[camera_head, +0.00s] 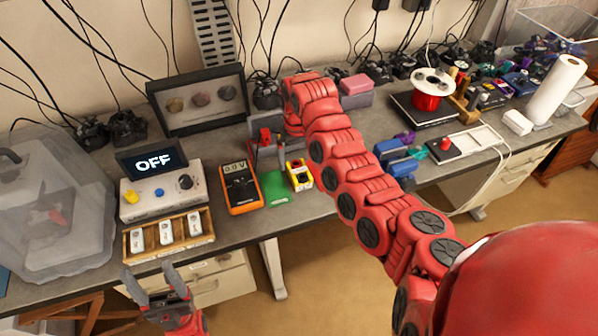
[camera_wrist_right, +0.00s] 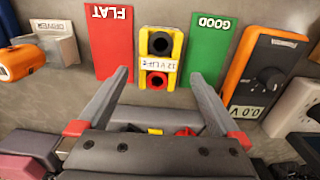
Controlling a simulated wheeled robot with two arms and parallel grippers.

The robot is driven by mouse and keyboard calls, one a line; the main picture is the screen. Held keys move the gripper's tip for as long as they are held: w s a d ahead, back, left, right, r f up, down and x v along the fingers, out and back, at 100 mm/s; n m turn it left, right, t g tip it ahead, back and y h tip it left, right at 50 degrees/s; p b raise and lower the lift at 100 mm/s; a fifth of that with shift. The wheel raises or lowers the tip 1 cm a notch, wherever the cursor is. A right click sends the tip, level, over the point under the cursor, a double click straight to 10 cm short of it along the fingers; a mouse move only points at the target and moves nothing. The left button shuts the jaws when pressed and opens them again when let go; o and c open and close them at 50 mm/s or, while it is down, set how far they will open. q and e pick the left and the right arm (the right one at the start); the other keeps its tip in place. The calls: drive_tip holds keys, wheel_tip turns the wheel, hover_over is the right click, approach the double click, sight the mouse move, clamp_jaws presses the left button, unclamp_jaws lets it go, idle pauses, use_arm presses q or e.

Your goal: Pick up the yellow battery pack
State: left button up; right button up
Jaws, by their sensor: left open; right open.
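The yellow battery pack (camera_head: 299,176) lies on the bench between a green card and the red arm. In the right wrist view the battery pack (camera_wrist_right: 158,40) has two black round sockets, one ringed red, and a "12 V LI" label. My right gripper (camera_wrist_right: 158,76) is open, its fingers pointing at the pack with a tip toward each side; contact cannot be told. In the head view my right gripper (camera_head: 267,150) is above the bench just behind the pack. My left gripper (camera_head: 152,284) is open and empty in front of the bench edge.
A green GOOD card (camera_wrist_right: 210,50) and a red FLAT card (camera_wrist_right: 109,40) flank the pack. An orange multimeter (camera_head: 241,187) lies left of the green card. A wooden tray (camera_head: 190,245) and an OFF-display box (camera_head: 136,207) stand further left.

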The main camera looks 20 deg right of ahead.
sight(299, 171)
drive_tip(key=shift+f, duration=0.3)
drive_tip(key=shift+f+p, duration=0.25)
drive_tip(key=shift+p, duration=0.15)
drive_tip(key=f, duration=0.1)
drive_tip(key=f+p, duration=0.1)
drive_tip(key=f, duration=0.1)
drive_tip(key=f+p, duration=0.1)
drive_tip(key=shift+s+d+f, duration=0.1)
drive_tip(key=shift+s+f, duration=0.05)
drive_tip(key=shift+s, duration=0.2)
drive_tip(key=shift+w+f, duration=0.15)
drive_tip(key=shift+f, duration=0.2)
drive_tip(key=shift+c, duration=0.3)
clamp_jaws()
